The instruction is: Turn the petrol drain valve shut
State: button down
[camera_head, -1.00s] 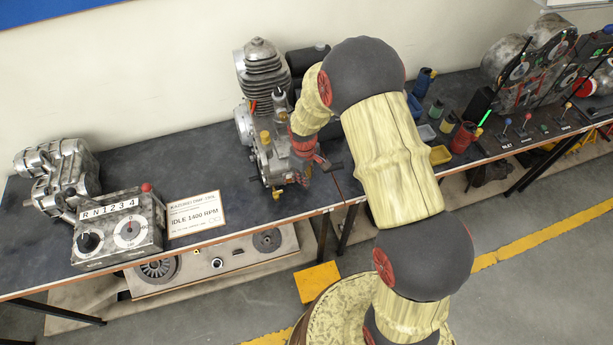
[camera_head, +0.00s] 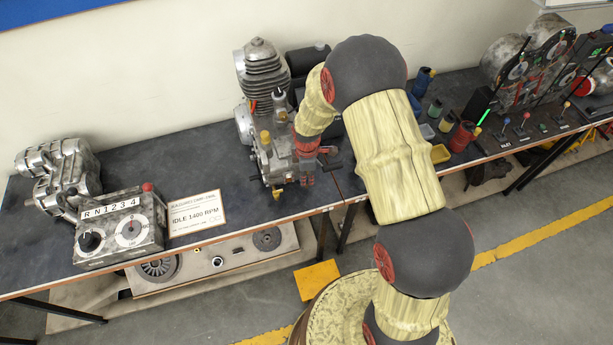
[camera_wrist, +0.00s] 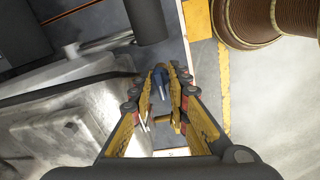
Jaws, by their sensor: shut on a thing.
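My gripper (camera_head: 305,180) is at the front right of the metal engine assembly (camera_head: 262,75), near the bench's front edge. A grey metal body (camera_wrist: 65,125) is close beside the fingers on the left of the wrist view.
A gear selector box (camera_head: 120,230), a gearbox casing (camera_head: 58,172) and an idle-speed sign (camera_head: 196,213) are on the left of the bench. Coloured containers (camera_head: 461,138) and a gauge panel (camera_head: 530,75) are on the right.

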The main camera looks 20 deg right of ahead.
aim_at(307, 181)
jog(key=shift+n, duration=0.3)
jog(key=c, duration=1.7)
grip_release()
jog(key=shift+r, duration=0.1)
jog(key=r, duration=1.1)
jog(key=shift+s+r, duration=0.35)
jog(key=shift+r, duration=0.05)
